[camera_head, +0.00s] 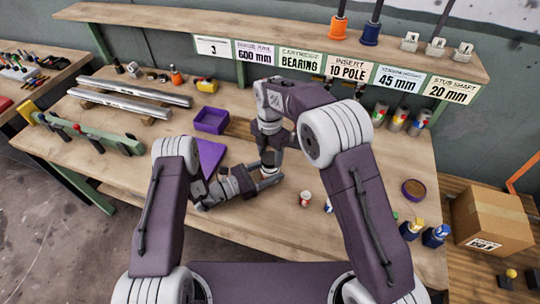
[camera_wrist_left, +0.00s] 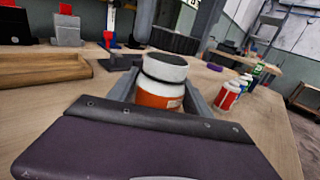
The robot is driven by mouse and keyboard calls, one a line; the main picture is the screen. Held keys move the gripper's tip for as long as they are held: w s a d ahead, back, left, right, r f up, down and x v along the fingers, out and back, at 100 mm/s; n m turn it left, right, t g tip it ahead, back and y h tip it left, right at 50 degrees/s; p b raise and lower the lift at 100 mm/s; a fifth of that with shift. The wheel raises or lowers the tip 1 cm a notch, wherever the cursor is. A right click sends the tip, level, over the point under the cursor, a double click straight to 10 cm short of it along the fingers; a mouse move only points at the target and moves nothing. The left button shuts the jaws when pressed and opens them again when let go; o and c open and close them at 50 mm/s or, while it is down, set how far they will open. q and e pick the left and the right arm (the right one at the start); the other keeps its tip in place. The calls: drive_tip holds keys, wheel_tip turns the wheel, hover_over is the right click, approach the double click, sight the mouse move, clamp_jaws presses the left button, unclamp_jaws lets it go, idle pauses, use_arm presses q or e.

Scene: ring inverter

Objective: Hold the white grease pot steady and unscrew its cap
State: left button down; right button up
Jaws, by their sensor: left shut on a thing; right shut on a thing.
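The grease pot (camera_wrist_left: 160,95) stands upright in the left wrist view, with a white body, an orange-red band and a pale cap (camera_wrist_left: 165,67) with a dark rim. My left gripper (camera_head: 272,180) comes in low from the left in the head view and is shut around the pot's body; its fingers show on both sides of the pot in the left wrist view. My right gripper (camera_head: 268,160) reaches down from above onto the cap and is shut on it. In the head view the grippers hide most of the pot.
A small red-and-white pot (camera_head: 305,199) stands just right of the grippers. A purple tray (camera_head: 211,120) lies behind them, left. Metal shafts (camera_head: 135,95) lie at the back left. The front bench is mostly clear.

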sight(270, 157)
drive_tip(key=shift+r, duration=2)
use_arm(q)
drive_tip(key=shift+c, duration=1.9)
unclamp_jaws()
drive_tip(key=shift+s+a, duration=0.2)
drive_tip(key=shift+a, duration=0.35)
use_arm(e)
drive_tip(key=shift+f, duration=0.1)
use_arm(q)
drive_tip(key=b+v, duration=0.1)
drive_tip(key=v, duration=1)
drive_tip(key=shift+s+d, duration=0.1)
use_arm(e)
drive_tip(key=shift+f, duration=0.55)
